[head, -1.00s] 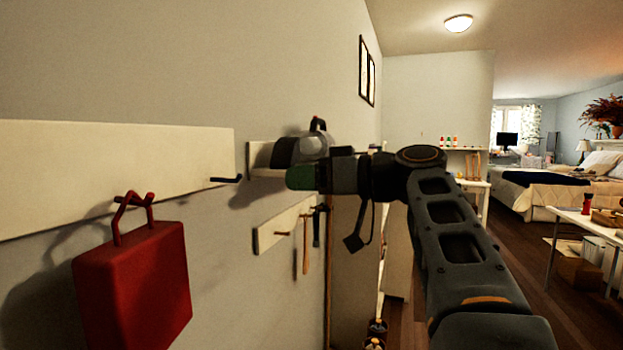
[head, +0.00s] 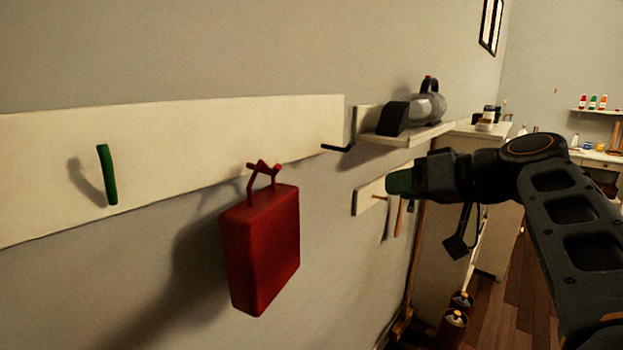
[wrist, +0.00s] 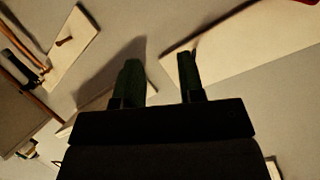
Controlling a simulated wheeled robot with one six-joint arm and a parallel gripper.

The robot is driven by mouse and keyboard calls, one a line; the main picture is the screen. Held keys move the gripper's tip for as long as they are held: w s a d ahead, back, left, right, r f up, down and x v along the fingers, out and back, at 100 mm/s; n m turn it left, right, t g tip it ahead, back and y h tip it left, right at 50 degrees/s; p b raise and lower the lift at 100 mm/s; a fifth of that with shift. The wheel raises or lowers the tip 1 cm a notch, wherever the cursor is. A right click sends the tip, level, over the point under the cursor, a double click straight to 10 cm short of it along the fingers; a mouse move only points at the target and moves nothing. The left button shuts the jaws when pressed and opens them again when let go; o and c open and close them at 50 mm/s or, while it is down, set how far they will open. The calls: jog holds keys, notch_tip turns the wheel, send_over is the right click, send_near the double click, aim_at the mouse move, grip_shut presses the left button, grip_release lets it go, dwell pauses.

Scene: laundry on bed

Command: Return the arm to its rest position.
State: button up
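My arm reaches in from the right of the head view. My gripper (head: 400,181) has green fingers and points left, in front of the wall. In the wrist view my gripper (wrist: 160,70) shows two dark green fingers standing apart with nothing between them. The head view shows the fingers edge-on, so their gap is hidden there. A red bag or case (head: 262,245) hangs by its handle at the long white wall board (head: 230,130), left of my gripper and apart from it.
A green peg (head: 107,175) and a dark hook (head: 337,148) stick out from the board. A wall shelf (head: 408,138) holding a grey-black appliance (head: 425,107) is above and behind my gripper. A lower board (head: 368,196) with hanging tools is behind it. Wooden floor (head: 500,310) shows lower right.

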jog(key=s+a+f+m+g+h+p, duration=0.1)
jog(key=s+f+m+g+h+p, duration=0.2)
jog(key=p, duration=1.3)
jog(key=s+f+g+h, duration=0.3)
jog(key=s+f+h, duration=0.3)
jog(key=s+f, duration=0.3)
jog(key=shift+f, duration=0.7)
